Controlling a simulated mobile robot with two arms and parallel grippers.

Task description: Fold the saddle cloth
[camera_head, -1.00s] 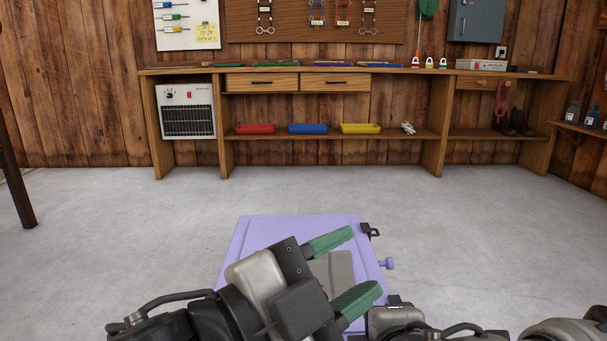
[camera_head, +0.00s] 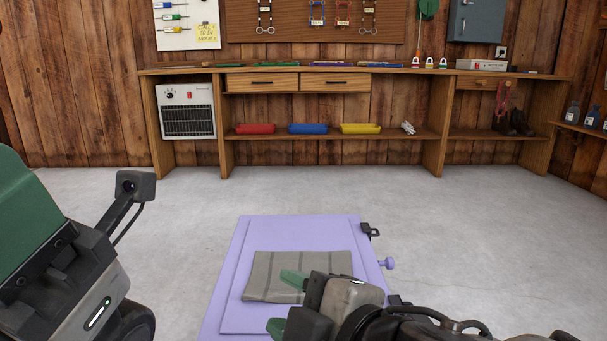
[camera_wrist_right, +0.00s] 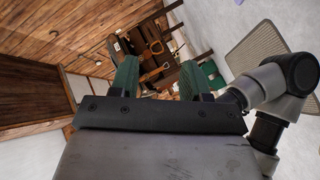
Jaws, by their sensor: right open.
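The grey saddle cloth (camera_head: 270,272) lies flat on a purple panel (camera_head: 228,300) in the head view, with darker stripes across it. Its lower right part is hidden behind my right gripper (camera_head: 284,302). The green fingers of that gripper point left over the cloth, apart and with nothing seen between them. I cannot tell whether they touch the cloth. In the right wrist view my right gripper (camera_wrist_right: 157,80) also shows a gap between its fingers. My left gripper (camera_head: 60,265) is large at the left edge, cut off by the frame, away from the cloth.
The purple panel has a dark latch (camera_head: 370,230) and a purple knob (camera_head: 387,263) on its right side. The concrete floor between is clear.

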